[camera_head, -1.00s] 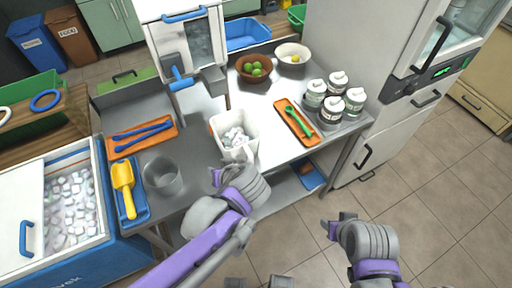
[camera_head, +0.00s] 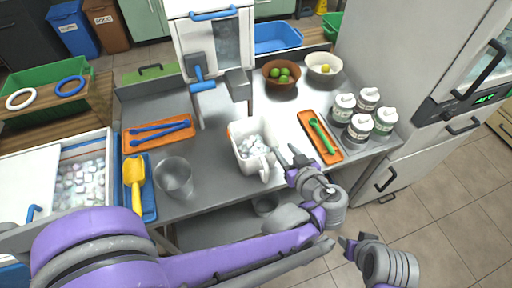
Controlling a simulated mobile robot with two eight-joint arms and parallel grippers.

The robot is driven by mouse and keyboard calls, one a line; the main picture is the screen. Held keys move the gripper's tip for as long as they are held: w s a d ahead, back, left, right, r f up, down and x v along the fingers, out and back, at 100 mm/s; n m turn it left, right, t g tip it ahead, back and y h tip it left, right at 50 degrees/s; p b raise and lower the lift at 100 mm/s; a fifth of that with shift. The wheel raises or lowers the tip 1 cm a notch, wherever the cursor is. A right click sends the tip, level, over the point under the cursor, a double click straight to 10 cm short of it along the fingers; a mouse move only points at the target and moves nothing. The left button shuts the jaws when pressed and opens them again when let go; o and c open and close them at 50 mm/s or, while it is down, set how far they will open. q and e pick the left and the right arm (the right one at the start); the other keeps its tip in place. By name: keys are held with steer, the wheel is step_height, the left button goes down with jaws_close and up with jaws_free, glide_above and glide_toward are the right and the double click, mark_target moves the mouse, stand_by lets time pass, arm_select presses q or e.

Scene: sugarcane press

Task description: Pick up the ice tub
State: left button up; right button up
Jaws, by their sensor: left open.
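The white ice tub (camera_head: 241,160) stands upright on the metal counter, with ice cubes (camera_head: 252,146) in it and a handle on its front right side. My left gripper (camera_head: 289,156) is open and empty just right of the tub, near the handle. I cannot tell if its fingers touch the tub. My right gripper (camera_head: 352,243) is low at the right, in front of the counter and away from the tub.
An orange tray (camera_head: 331,153) with a green spoon lies right of my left gripper. Several lidded jars (camera_head: 358,133) stand further right. A clear container (camera_head: 175,178) and a yellow scoop (camera_head: 135,176) are left. The press (camera_head: 216,62) stands behind the tub.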

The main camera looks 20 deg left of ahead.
mark_target(275, 136)
arm_select(q)
steer(key=x, duration=0.3)
steer(key=shift+w+a+f, duration=0.15)
steer(key=shift+w+a, duration=0.05)
steer(key=shift+a, duration=0.15)
steer(key=x, duration=0.5)
steer(key=shift+w+d+f, duration=0.2)
steer(key=shift+w+f, duration=0.05)
steer(key=shift+w, duration=0.3)
jaws_close()
stand_by(0.6)
